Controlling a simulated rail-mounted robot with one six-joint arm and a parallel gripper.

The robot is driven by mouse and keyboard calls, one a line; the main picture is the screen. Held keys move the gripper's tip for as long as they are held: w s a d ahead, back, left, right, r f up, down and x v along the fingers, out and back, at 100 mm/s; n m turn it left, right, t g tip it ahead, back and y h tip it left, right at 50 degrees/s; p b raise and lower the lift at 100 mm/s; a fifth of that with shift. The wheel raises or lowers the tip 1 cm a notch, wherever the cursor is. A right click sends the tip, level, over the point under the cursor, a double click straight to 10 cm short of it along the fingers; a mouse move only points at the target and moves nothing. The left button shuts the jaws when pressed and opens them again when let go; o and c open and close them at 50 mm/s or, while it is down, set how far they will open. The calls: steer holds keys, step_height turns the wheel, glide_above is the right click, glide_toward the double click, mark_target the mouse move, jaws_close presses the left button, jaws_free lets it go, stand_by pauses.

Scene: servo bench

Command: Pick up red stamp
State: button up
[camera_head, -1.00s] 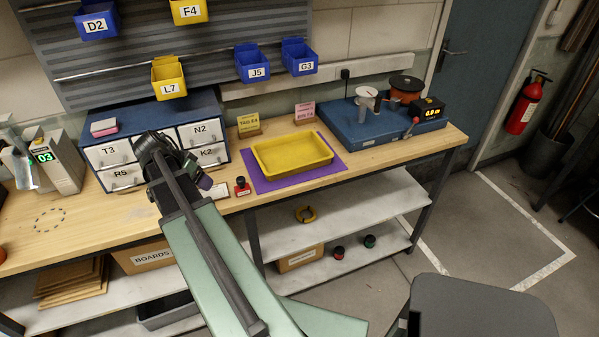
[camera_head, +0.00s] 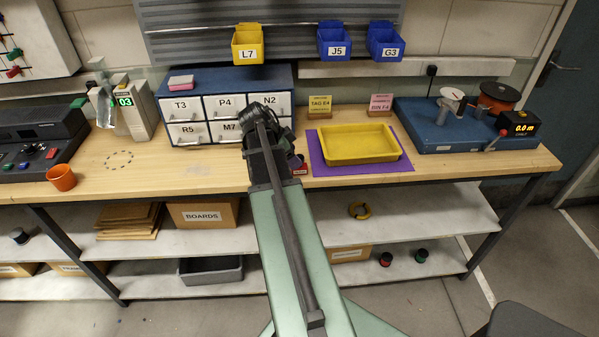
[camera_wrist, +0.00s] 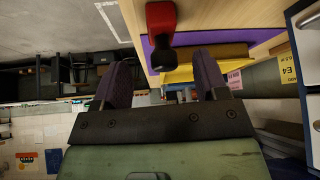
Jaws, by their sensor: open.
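The red stamp (camera_head: 300,170) stands on the wooden bench, left of the purple mat. In the head view my gripper (camera_head: 294,161) is right by it and hides part of it. In the wrist view the stamp (camera_wrist: 161,18) is at the top, red with a dark rounded end pointing down the picture. My gripper (camera_wrist: 161,82) shows there with its two dark fingers spread and nothing between them. The stamp lies beyond the fingertips, roughly in line with the gap, and looks apart from them.
A yellow tray (camera_head: 341,157) rests on the purple mat (camera_head: 330,172) to the right. A drawer cabinet (camera_head: 200,75) stands behind on the left. Tag cards (camera_head: 320,103) stand behind the tray. An orange cup (camera_head: 62,178) is far left; bare bench lies between.

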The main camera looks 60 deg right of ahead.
mark_target(300, 156)
steer(key=b+x, duration=0.4)
steer(key=x, duration=0.1)
steer(key=shift+w+f, duration=0.15)
steer(key=shift+w, duration=0.05)
steer(key=shift+s+d, duration=0.1)
steer(key=shift+d, duration=0.05)
steer(key=shift+r, duration=0.2)
steer(key=c, duration=1.1)
step_height(300, 156, up, 20)
steer(key=p, duration=2)
